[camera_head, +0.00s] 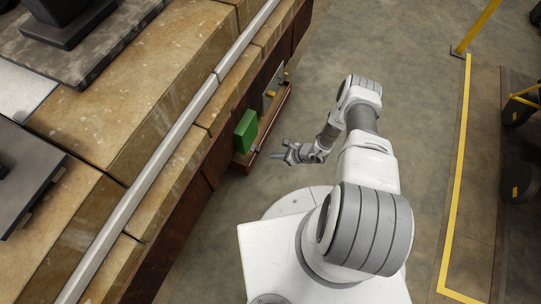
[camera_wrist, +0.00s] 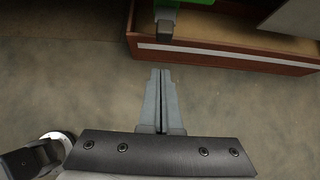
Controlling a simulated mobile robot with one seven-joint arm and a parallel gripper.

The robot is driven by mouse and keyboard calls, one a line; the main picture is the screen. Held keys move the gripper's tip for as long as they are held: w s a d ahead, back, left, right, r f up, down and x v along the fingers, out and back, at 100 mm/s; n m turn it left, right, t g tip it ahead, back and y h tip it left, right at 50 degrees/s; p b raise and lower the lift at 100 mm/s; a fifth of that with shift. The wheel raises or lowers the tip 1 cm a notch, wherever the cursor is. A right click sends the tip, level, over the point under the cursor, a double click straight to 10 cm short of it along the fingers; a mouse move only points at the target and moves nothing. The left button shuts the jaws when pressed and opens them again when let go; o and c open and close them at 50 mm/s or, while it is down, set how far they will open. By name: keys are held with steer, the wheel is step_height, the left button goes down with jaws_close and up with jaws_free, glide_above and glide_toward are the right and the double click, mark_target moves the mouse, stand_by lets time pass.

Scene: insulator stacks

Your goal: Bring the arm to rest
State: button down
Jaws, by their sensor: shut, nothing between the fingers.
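My gripper (camera_head: 278,156) is at the end of my white and grey arm, which bends forward over my base in the head view. In the wrist view my gripper (camera_wrist: 161,72) has its two grey fingers side by side, shut, with nothing between them. The fingers point towards a low reddish-brown shelf (camera_wrist: 240,58) and stay apart from it, with floor showing around them.
A yellow floor line (camera_head: 455,180) runs at right. Open concrete floor lies between.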

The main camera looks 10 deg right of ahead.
steer(key=p+v, duration=0.3)
steer(key=v, duration=0.6)
steer(key=shift+w+d+r, duration=0.1)
steer(key=shift+d, duration=0.05)
steer(key=w+r+n+g, duration=0.1)
steer(key=w+r+n, duration=0.45)
steer(key=r, duration=0.85)
steer(key=w+r+n+g, duration=0.1)
steer(key=w+r+n, duration=0.4)
steer(key=r, duration=1)
steer(key=s+a+r+n+g+h, duration=0.1)
steer(key=s+a+r+n, duration=0.15)
steer(key=r, duration=0.75)
steer(key=s+a+r+n, duration=0.1)
steer(key=a+r+n, duration=0.15)
steer(key=r, duration=0.85)
steer(key=s+r+n+t+h, duration=0.25)
steer(key=s+r+n, duration=0.25)
steer(key=s+r, duration=0.55)
steer(key=s+r+n+t+h, duration=0.1)
steer(key=s+r+n+h, duration=0.5)
steer(key=s, duration=0.7)
step_height(320, 180, up, 25)
steer(key=m+y+p, duration=0.1)
steer(key=y+p, duration=0.1)
steer(key=p, duration=2.1)
steer(key=shift+d+p, duration=0.4)
steer(key=shift+d, duration=0.05)
